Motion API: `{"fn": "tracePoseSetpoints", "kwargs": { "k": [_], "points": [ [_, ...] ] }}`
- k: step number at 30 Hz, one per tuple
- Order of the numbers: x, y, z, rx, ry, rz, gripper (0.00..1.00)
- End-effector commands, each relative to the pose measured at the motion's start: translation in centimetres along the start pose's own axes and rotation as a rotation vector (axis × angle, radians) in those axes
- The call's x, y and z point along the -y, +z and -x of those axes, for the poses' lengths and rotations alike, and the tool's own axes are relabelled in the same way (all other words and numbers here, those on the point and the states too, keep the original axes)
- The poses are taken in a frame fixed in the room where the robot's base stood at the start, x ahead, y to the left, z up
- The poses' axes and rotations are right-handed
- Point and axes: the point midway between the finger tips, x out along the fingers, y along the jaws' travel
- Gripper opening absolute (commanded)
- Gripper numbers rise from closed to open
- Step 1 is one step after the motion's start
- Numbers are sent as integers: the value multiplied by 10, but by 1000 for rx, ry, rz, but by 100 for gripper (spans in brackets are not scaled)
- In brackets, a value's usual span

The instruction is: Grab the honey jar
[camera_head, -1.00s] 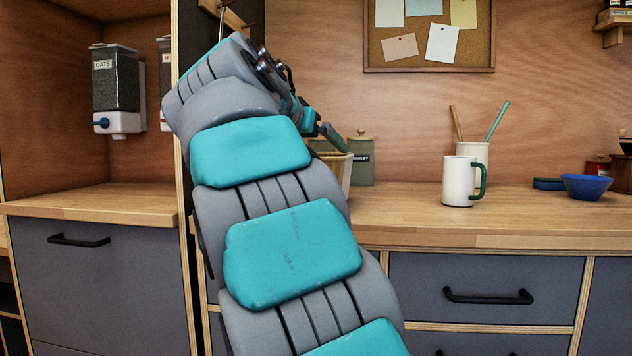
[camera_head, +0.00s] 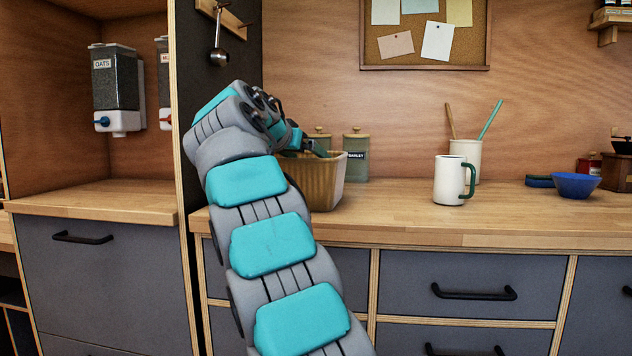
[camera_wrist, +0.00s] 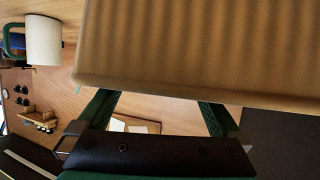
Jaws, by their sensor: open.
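I cannot pick out a honey jar in either view. A tan ridged basket (camera_head: 325,182) stands on the counter just beyond my arm, its left part hidden. My gripper (camera_head: 318,148) is at the basket's rim in the head view, partly hidden by my arm. In the wrist view the basket's ridged wall (camera_wrist: 200,45) fills the upper part. My gripper (camera_wrist: 160,98) is open there, its two green fingers apart with their tips at the wall's lower edge. I cannot tell whether they touch it. The basket's inside is hidden.
Lidded canisters (camera_head: 356,157), one labelled barley, stand behind the basket. A white mug (camera_head: 449,181) with a green handle, a utensil pot (camera_head: 465,156) and a blue bowl (camera_head: 577,186) are to the right. The counter (camera_head: 400,212) between basket and mug is clear.

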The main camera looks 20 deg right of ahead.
Motion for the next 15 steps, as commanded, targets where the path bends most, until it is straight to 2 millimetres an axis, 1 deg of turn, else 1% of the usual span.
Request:
{"fn": "tracePoseSetpoints", "kwargs": {
  "k": [3, 7, 9, 14, 15],
  "points": [
    [1, -3, -18, 0, 0, 0, 100],
    [1, -2, -34, 1, 1, 1, 100],
    [1, -2, -38, 1, 1, 1, 100],
    [1, -2, -38, 0, 0, 1, 100],
    [1, -2, -38, -1, 0, 1, 98]
  ]
}}
